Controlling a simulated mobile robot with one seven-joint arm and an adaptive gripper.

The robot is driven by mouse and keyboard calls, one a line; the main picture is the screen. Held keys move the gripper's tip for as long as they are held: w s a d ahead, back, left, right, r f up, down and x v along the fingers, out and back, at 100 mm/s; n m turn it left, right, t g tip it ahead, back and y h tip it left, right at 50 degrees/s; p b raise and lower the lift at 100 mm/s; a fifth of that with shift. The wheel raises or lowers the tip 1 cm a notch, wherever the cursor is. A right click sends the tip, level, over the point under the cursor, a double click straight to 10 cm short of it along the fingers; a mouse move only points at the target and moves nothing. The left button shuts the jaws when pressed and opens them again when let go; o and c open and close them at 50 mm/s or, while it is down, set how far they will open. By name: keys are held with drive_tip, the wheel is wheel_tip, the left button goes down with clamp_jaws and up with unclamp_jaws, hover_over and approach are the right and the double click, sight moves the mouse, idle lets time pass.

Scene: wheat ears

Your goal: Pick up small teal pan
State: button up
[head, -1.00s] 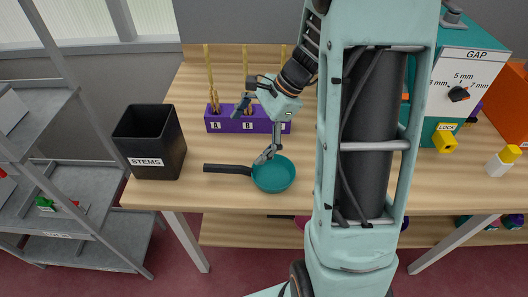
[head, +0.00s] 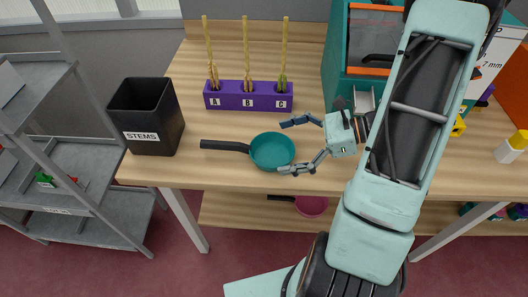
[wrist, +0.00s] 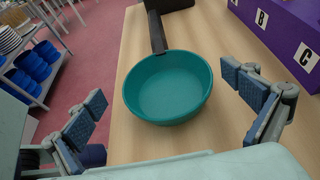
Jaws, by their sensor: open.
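The small teal pan (head: 272,150) lies on the wooden table near its front edge, with its black handle (head: 224,146) pointing left in the head view. My gripper (head: 291,147) is open just to the right of the pan, its fingers pointing left toward the pan's rim. In the wrist view the pan (wrist: 168,88) sits ahead of and between the two spread fingers (wrist: 170,108), with its handle pointing away. The gripper holds nothing. I cannot tell whether a fingertip touches the pan.
A purple rack (head: 247,96) marked A, B, C holds wheat stems behind the pan. A black STEMS bin (head: 150,118) stands at the left. A teal machine (head: 340,75) stands at the back right. Another pan (head: 311,206) lies on the lower shelf.

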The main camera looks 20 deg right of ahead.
sight(264, 155)
drive_tip(key=x, duration=0.5)
drive_tip(key=shift+w+f, duration=0.3)
drive_tip(key=shift+f, duration=0.25)
drive_tip(key=shift+c, duration=0.3)
drive_tip(key=c, duration=1.2)
